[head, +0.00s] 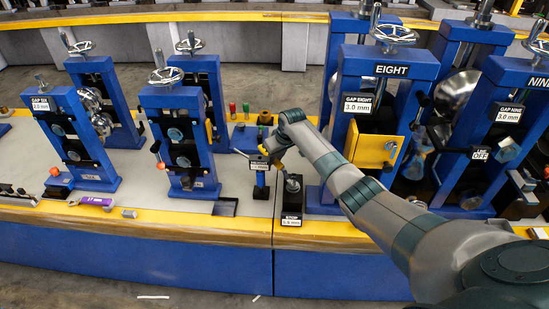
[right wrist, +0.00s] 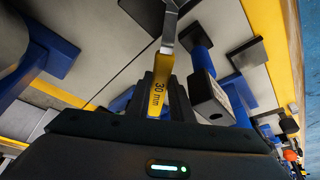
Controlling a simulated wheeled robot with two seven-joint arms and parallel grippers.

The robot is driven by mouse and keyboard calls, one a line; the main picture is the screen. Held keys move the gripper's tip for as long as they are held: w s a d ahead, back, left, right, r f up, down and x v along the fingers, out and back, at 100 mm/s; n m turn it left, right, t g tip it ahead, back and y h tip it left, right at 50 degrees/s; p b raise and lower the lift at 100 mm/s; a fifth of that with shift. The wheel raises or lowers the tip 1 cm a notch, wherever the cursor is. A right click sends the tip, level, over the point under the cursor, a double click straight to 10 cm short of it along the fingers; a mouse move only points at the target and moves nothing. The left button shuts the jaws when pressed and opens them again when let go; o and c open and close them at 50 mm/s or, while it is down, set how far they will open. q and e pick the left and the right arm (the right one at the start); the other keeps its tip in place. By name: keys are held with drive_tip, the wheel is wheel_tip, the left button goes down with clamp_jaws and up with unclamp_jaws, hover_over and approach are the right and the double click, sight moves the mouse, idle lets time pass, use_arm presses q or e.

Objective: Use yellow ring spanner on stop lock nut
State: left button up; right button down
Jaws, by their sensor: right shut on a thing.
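My right gripper (head: 276,146) is shut on the yellow ring spanner. In the right wrist view the spanner's yellow handle (right wrist: 160,88), marked 30 mm, stands up between the fingers. Its grey shank runs to the top edge, where the ring end is not clearly visible. In the head view the spanner is mostly hidden by the gripper. Just right of and below the gripper, a black stop block (head: 291,213) carries a grey upright part (head: 293,184). I cannot make out the lock nut itself or any contact with the spanner. My left gripper is not in view.
A small labelled stand (head: 261,183) is close left of the stop block. The blue EIGHT frame (head: 390,68) with its yellow door (head: 376,149) stands close right. Another blue frame (head: 180,100) stands left. A purple tube (head: 92,202) lies near the yellow front edge (head: 180,216).

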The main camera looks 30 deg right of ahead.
drive_tip(key=shift+d, duration=0.15)
drive_tip(key=c, duration=2.2)
unclamp_jaws()
clamp_jaws()
drive_tip(key=shift+w+r, duration=0.1)
drive_tip(key=shift+r, duration=0.15)
drive_tip(key=shift+p, duration=0.35)
drive_tip(key=shift+r+p, duration=0.2)
drive_tip(key=shift+p, duration=0.4)
drive_tip(key=shift+d+m, duration=0.15)
drive_tip(key=shift+m, duration=0.15)
drive_tip(key=shift+d+m+h+p, duration=0.3)
drive_tip(key=shift+d+m+p, duration=0.05)
drive_tip(key=shift+m+p, duration=0.05)
